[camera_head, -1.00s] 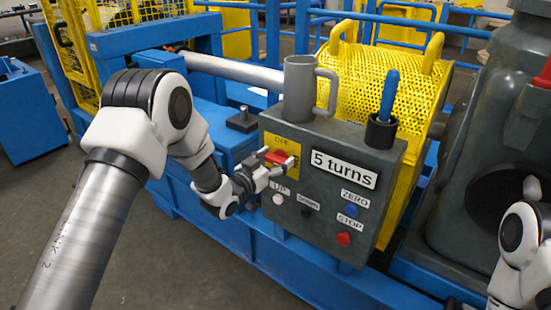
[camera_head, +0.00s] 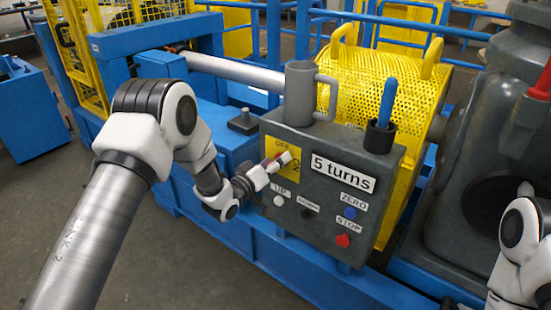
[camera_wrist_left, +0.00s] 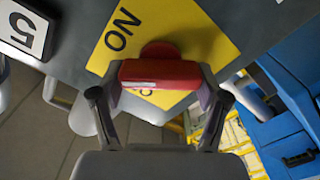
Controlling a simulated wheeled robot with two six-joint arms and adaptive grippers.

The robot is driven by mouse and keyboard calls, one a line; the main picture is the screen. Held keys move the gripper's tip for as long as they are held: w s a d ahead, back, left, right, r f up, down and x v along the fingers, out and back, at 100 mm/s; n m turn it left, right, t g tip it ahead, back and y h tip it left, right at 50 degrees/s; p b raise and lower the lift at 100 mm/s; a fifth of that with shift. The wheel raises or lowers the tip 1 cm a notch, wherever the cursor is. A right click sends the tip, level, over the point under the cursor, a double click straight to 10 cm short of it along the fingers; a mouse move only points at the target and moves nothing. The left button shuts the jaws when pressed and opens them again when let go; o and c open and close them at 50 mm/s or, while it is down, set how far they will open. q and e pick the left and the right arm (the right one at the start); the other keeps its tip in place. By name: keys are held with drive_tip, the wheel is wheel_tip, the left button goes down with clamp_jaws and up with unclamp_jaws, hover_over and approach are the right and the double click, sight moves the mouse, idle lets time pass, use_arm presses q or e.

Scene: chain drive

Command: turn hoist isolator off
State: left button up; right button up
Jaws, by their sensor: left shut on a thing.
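The hoist isolator is a red handle (camera_wrist_left: 160,73) on a yellow plate (camera_head: 292,176) marked OFF at the top and ON at the right. The plate is on the upper left of the grey control box (camera_head: 318,222). In the left wrist view the handle lies across the picture between my left gripper's fingers (camera_wrist_left: 160,96). In the head view my left gripper (camera_head: 275,166) is shut on it and hides most of it. ON is readable in the wrist view; the other label is mostly covered. My right arm shows at the lower right; its gripper is not seen.
Below the isolator are a white UP button (camera_head: 278,201), a black button (camera_head: 306,214), a blue ZERO button (camera_head: 350,212) and a red STOP button (camera_head: 342,240). A grey mug (camera_head: 300,92) and a black holder with a blue handle (camera_head: 387,105) stand on top of the box.

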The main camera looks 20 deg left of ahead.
use_arm(q)
drive_tip(key=n+p, duration=0.1)
drive_tip(key=n, duration=0.4)
drive_tip(key=shift+w+a+n, duration=0.1)
drive_tip(key=shift+n, duration=0.2)
drive_tip(key=n, duration=0.1)
drive_tip(key=n+p, duration=0.1)
drive_tip(key=n, duration=0.2)
drive_tip(key=shift+f+n, duration=0.25)
drive_tip(key=shift+n, duration=0.15)
drive_tip(key=o, duration=1.2)
drive_tip(key=shift+c, duration=0.2)
drive_tip(key=v, duration=1.2)
